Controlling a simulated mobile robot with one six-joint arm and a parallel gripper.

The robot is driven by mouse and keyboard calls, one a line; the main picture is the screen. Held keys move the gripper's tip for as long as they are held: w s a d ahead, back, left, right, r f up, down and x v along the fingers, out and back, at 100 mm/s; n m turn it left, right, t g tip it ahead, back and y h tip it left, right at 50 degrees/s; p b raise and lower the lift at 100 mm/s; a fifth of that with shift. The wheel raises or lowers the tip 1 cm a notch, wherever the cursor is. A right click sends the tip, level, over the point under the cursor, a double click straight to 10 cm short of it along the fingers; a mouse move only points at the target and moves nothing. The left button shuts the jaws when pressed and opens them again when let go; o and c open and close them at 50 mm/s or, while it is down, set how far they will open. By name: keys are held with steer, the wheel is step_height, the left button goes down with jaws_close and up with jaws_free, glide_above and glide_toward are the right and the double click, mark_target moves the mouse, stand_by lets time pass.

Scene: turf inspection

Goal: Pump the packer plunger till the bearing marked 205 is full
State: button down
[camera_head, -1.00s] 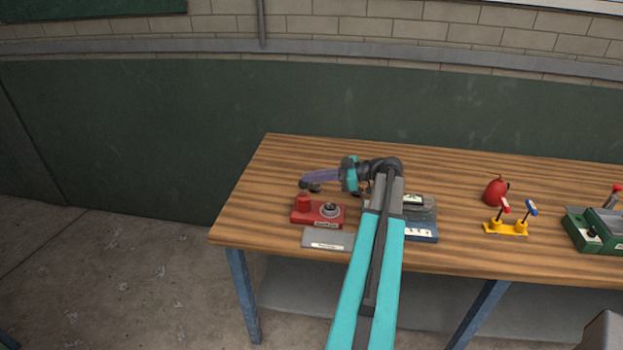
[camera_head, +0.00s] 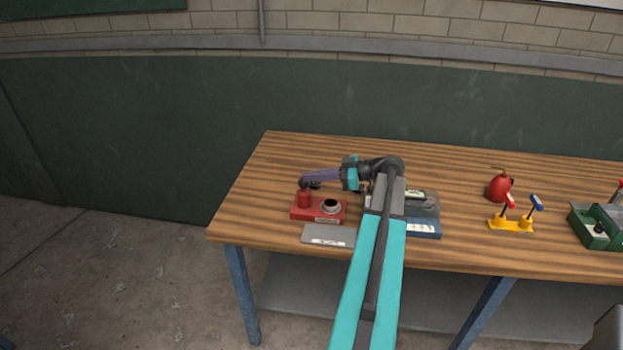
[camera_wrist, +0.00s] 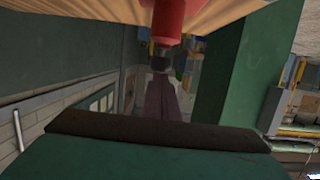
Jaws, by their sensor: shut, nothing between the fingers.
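A red packer (camera_head: 301,212) sits on the bench's left part. Its upright red plunger (camera_head: 304,198) stands at the left end. A round pale-rimmed part with a dark middle, seemingly the bearing (camera_head: 330,205), sits at its right; no 205 can be read on it. My gripper (camera_head: 306,184) is shut and empty, with its dark fingertips at the plunger's top. In the wrist view my gripper (camera_wrist: 160,63) points at a red cylinder (camera_wrist: 168,20), apparently the plunger. I cannot tell whether they touch.
A grey plate (camera_head: 328,236) with blurred marks lies in front of the packer. A blue-based device (camera_head: 424,229) stands right, partly behind my arm. A yellow stand (camera_head: 510,225), red rounded object (camera_head: 498,187) and green box (camera_head: 597,229) are farther right.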

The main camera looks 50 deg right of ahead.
steer(key=shift+a+f, duration=0.1)
steer(key=shift+f, duration=0.15)
steer(key=s+d+r+b, duration=0.3)
steer(key=s+d+r, duration=0.2)
steer(key=s+r, duration=0.2)
steer(key=shift+s+d, duration=0.2)
steer(key=shift+s, duration=0.45)
steer(key=shift+w+a+f, duration=0.1)
stand_by(0.5)
